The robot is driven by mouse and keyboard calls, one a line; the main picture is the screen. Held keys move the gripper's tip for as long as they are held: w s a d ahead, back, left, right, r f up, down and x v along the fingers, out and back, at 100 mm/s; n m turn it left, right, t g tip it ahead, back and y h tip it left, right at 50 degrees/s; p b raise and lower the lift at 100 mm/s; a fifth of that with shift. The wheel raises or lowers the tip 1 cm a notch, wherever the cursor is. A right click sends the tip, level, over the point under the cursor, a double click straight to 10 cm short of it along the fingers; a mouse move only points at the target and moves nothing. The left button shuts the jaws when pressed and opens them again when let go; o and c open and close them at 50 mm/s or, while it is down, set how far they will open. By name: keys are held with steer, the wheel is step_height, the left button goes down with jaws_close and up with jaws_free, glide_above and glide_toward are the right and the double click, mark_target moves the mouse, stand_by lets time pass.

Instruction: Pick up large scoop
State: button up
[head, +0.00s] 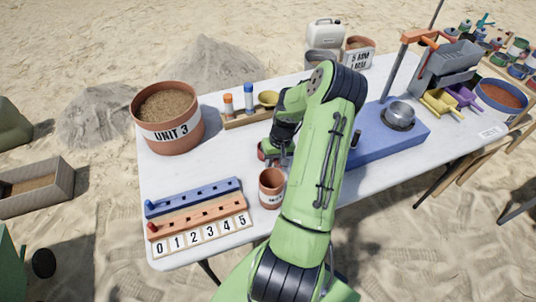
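A wooden rack (247,119) on the white table holds an orange upright piece (228,104), a blue upright piece (249,97) and a yellow rounded bowl-like piece (268,98). The yellow piece looks like a scoop head, but I cannot tell for sure that it is the large scoop. My gripper (275,158) points down over the table, in front of the rack and apart from it. My green arm hides part of the area. A small red item (262,153) shows beside the fingers, partly hidden; the finger gap is too small to tell.
A large "UNIT 3" pot (167,118) of soil stands left. A small terracotta pot (271,189) stands just in front of my gripper. Blue and orange peg strips (195,197) and number tiles (202,237) lie front left. A blue base with a metal bowl (398,114) is right.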

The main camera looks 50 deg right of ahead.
jaws_close()
step_height(320, 180, up, 10)
steer(key=shift+r+p, duration=0.1)
steer(key=shift+p, duration=0.95)
